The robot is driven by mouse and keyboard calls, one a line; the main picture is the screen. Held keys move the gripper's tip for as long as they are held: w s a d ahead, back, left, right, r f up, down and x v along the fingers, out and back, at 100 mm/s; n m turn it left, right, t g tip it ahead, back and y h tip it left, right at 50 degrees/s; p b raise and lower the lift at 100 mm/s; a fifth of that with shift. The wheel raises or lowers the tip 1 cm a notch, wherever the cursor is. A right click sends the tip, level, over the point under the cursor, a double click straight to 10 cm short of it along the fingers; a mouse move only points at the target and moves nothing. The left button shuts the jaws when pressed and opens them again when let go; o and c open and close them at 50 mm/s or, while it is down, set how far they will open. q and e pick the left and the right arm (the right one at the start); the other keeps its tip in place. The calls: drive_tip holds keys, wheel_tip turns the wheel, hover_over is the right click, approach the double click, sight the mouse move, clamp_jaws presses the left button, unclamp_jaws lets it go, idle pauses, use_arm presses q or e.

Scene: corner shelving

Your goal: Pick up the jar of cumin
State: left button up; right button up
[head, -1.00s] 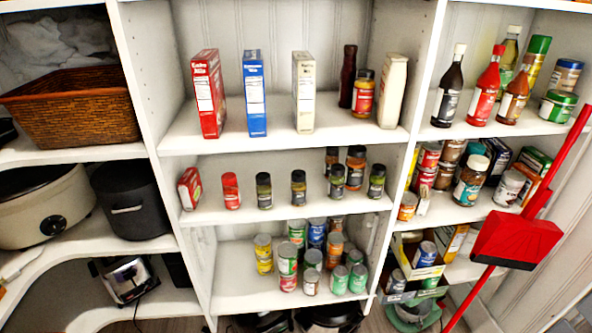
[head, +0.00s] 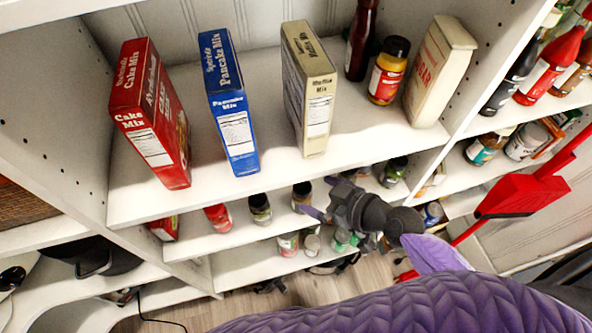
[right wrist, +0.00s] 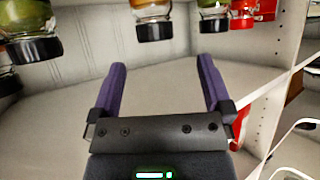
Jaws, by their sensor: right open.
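The spice jars stand in a row on the middle shelf, and their labels are too small to read, so I cannot tell which is cumin. In the head view I see a red jar (head: 218,217), a dark-lidded jar (head: 260,208), another dark-lidded jar (head: 301,197) and one further right (head: 394,171). My right gripper (head: 328,199) is at this row, just right of the third jar, open. In the right wrist view the open gripper (right wrist: 162,66) has nothing between its purple fingers. Jars appear upside down there, including an orange one (right wrist: 153,20) and a green one (right wrist: 212,16). My left gripper is out of view.
The upper shelf (head: 250,197) overhangs the jars and carries a red box (head: 150,115), a blue box (head: 229,103), a beige box (head: 308,90) and bottles. Cans stand on the shelf below. A red dustpan (head: 520,195) is at the right.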

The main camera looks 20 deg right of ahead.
sight(305, 188)
drive_tip(key=x, duration=0.5)
drive_tip(key=b+x, duration=0.1)
drive_tip(key=x, duration=0.2)
drive_tip(key=shift+w+d+f, duration=0.1)
drive_tip(key=shift+d+f, duration=0.1)
drive_tip(key=shift+d, duration=0.05)
clamp_jaws()
